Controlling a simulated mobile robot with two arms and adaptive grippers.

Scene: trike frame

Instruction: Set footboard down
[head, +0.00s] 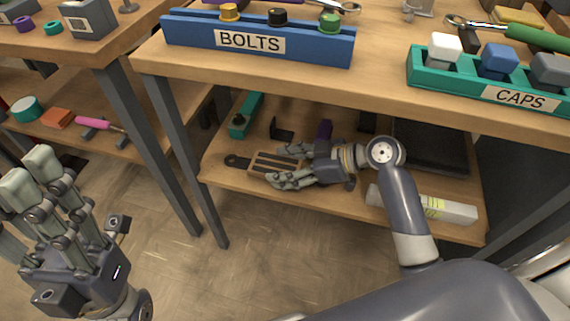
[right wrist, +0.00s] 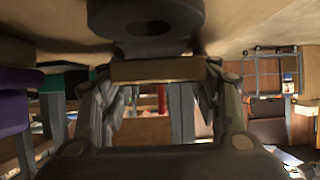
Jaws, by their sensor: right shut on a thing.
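The footboard (head: 270,161) is a brown slatted board with a dark ringed tab at its left end. In the head view it is over the lower shelf (head: 225,175) of the middle table, flat or nearly so. I cannot tell whether it touches the shelf. My right gripper (head: 291,165) is shut on its right part, and its fingers hide some of it. In the right wrist view a brown edge of the footboard (right wrist: 160,69) lies between the fingers, with a dark ring close above it. My left gripper (head: 62,192) is open and empty at the lower left, over the floor.
Above are the blue BOLTS rack (head: 200,36) and green CAPS rack (head: 430,75). Table legs stand left of the shelf.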

